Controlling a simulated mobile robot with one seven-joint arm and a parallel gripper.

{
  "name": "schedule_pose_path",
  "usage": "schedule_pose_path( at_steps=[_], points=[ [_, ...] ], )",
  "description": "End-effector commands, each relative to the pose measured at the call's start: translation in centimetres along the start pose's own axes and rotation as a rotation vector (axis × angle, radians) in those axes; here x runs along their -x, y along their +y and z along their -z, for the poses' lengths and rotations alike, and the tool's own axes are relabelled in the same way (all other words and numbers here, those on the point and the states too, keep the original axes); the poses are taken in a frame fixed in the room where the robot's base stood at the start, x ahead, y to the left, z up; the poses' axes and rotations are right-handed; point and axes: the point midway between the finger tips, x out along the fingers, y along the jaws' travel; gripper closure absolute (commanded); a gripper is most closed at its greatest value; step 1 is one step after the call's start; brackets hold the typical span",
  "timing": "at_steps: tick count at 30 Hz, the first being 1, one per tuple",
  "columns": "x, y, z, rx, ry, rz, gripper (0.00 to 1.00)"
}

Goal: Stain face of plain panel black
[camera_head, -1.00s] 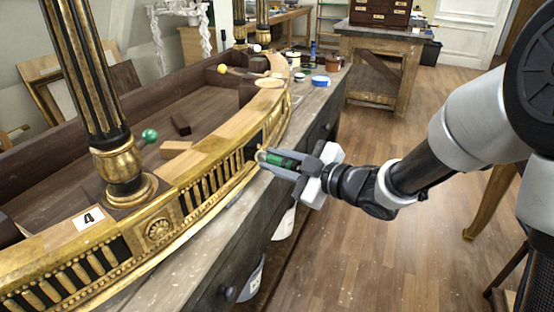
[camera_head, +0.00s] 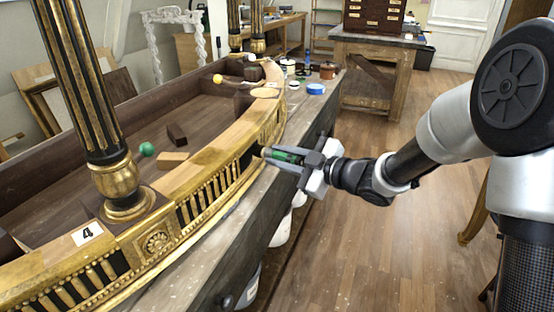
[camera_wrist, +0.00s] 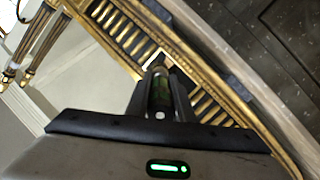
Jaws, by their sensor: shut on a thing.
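My gripper (camera_head: 272,153) is shut on a green and dark marker-like tool (camera_head: 287,156), whose tip points at the curved gilt front of the console (camera_head: 205,203). The tool also shows between the fingers in the wrist view (camera_wrist: 160,92). A small pale, smooth panel (camera_wrist: 148,52) sits in the row of gilt balusters, close to the tool's tip in the wrist view. Dark area shows beside it, around the tip. In the head view a dark patch (camera_head: 248,157) lies on the front just left of the tip. I cannot tell whether the tip touches the panel.
The console stands on a grey bench (camera_head: 222,239). A fluted black and gilt column (camera_head: 85,85) rises at left. Wood blocks, a green ball (camera_head: 146,149) and a yellow ball (camera_head: 217,79) are inside the frame.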

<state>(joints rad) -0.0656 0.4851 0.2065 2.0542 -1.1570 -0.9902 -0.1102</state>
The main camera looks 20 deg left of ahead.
Motion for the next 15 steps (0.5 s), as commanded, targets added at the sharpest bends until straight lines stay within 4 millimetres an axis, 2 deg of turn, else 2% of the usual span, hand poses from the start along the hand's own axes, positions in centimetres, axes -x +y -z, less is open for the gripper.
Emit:
schedule_pose_path(
  at_steps=[8, 15],
  points=[
    [-0.1, 0.3, -0.2, 0.0, 0.002, 0.0, 1.0],
    [0.4, -1.2, 0.7, 0.001, 0.002, 0.0, 1.0]
  ],
)
